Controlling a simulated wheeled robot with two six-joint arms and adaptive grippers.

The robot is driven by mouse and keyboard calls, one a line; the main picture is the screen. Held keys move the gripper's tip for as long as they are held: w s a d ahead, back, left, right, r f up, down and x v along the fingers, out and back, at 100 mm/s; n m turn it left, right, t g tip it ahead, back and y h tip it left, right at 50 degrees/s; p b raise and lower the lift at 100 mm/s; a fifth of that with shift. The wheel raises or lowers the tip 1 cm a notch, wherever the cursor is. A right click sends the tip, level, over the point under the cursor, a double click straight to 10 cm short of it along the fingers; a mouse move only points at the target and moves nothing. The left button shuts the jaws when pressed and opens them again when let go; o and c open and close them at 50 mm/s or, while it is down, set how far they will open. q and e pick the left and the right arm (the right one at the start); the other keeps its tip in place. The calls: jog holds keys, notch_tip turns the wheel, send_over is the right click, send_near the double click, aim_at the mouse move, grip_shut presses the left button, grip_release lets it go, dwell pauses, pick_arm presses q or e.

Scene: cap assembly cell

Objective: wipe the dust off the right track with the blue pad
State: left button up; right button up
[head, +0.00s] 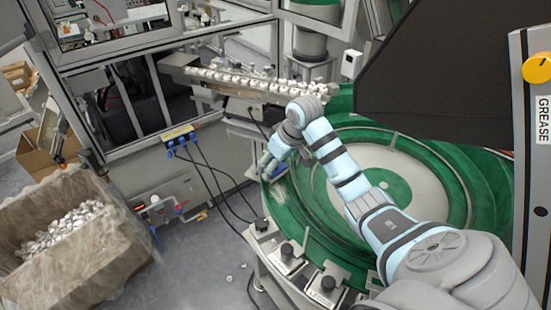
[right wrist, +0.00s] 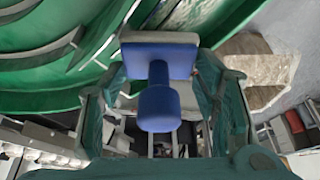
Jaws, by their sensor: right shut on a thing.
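The blue pad (right wrist: 160,58) shows in the right wrist view, with a round blue handle towards the camera and a pale grey layer along its far edge. My right gripper (right wrist: 160,95) has its dark fingers on both sides of the handle and is shut on it. A metal track (head: 240,92) with a row of white caps runs above the bowl. My left gripper is not in view.
The green bowl feeder (head: 455,190) fills the middle right, under my right arm. A large dark panel (head: 440,75) and a grease unit (head: 538,110) stand at right. A carton (head: 95,255) of white caps is at lower left.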

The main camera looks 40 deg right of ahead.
jog(key=shift+w+f, duration=0.1)
jog(key=shift+w, duration=0.15)
jog(key=shift+f, duration=0.75)
jog(key=shift+s, duration=0.1)
